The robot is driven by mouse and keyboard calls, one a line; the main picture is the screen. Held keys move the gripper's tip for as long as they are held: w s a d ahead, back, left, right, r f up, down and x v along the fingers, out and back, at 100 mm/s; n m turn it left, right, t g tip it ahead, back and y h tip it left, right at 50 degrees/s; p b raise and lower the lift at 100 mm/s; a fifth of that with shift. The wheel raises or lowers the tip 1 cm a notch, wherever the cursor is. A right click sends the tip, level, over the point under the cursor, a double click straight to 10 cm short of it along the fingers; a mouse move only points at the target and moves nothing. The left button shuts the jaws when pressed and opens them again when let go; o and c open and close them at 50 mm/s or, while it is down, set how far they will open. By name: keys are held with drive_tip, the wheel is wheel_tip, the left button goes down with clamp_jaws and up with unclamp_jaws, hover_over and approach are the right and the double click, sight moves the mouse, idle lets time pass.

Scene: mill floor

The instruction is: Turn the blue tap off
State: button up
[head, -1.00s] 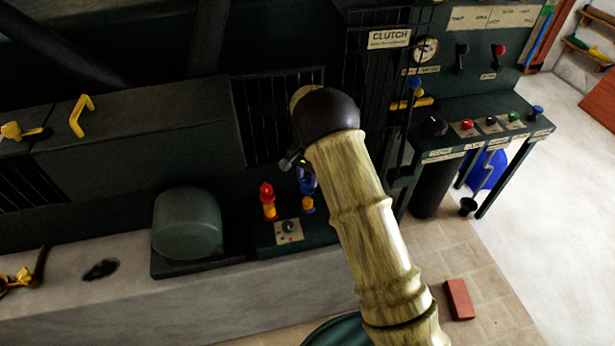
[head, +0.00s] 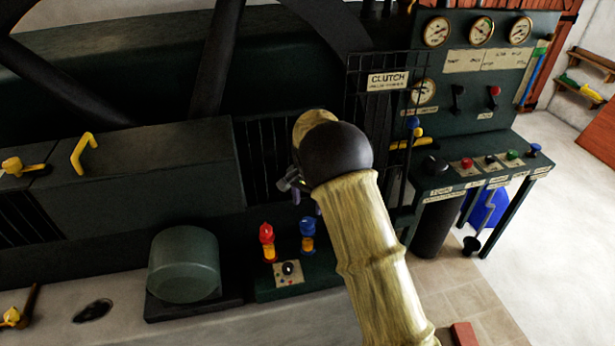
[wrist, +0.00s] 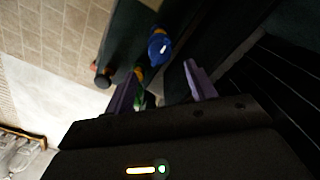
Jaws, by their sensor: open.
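The blue tap (head: 307,236), a blue top over a yellow body, stands on a dark green block beside a similar red tap (head: 267,240). Its whole height shows in the head view. My gripper (head: 295,188) appears just above it there, mostly hidden behind my arm. In the wrist view, a blue top (wrist: 158,47) with yellow under it shows beyond the fingers. My gripper also shows there (wrist: 160,88), its two purple fingers spread apart. The blue top is not between the fingertips. A green and yellow shape (wrist: 140,88) near the left finger is unclear.
A barred guard (head: 268,158) rises behind. A control desk (head: 480,165) with coloured knobs and a clutch lever are at right.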

wheel_tip(320, 180, up, 11)
drive_tip(key=shift+f+b, duration=0.2)
drive_tip(key=shift+b, duration=0.25)
drive_tip(key=s+d+f+n+t, duration=0.1)
drive_tip(key=s+d+n, duration=0.1)
drive_tip(key=s+d, duration=0.9)
drive_tip(key=s+d+f+n, duration=0.1)
drive_tip(key=s+d+n, duration=0.1)
drive_tip(key=s, duration=0.5)
drive_tip(key=s+d+f+n+t, duration=0.1)
drive_tip(key=s+d, duration=0.3)
drive_tip(key=s, duration=0.4)
drive_tip(key=shift+s+d+f+n+t, duration=0.3)
drive_tip(key=shift+f+n, duration=0.2)
drive_tip(key=shift+f, duration=0.15)
idle(0.6)
